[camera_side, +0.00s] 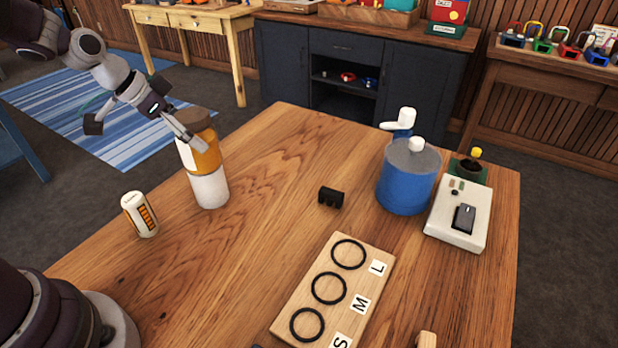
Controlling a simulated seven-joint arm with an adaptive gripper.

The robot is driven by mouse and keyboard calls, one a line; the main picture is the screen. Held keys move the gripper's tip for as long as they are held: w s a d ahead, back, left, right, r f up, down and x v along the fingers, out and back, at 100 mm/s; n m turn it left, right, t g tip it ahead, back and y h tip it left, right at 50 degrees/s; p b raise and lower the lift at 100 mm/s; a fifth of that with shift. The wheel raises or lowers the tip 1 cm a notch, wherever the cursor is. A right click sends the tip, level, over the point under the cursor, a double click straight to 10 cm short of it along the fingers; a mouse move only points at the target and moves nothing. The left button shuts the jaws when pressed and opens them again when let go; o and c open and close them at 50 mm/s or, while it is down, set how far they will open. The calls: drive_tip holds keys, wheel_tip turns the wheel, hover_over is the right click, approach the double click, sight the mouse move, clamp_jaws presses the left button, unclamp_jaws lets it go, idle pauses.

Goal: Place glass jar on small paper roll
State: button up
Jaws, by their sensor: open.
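An amber jar (206,157) with a white label and a brown lid stands upright at the left of the wooden table. Directly below it is a plain white cylinder (211,190), which looks like the small paper roll. The jar appears to rest on its top, though the seam is hard to make out. My gripper (142,131) is at the jar's upper left, with its fingers spread wide. One finger overlaps the jar near its lid in the picture; I cannot tell whether it touches. The other finger is clear to the left.
A small white cylinder with an orange label (140,214) stands left of the jar. A black part (331,197) lies mid-table. A wooden board with black rings (330,288), a blue lidded pot (407,180) and a white device (459,212) occupy the right. Bare tabletop lies between.

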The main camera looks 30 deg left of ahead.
drive_tip(key=v, duration=1.1)
drive_tip(key=s+d+n+y, duration=0.2)
drive_tip(key=s+d+n, duration=0.3)
drive_tip(key=s+d, duration=0.3)
drive_tip(key=shift+s+d+f+y, duration=0.3)
drive_tip(key=shift+s+y, duration=0.1)
drive_tip(key=shift+s, duration=0.55)
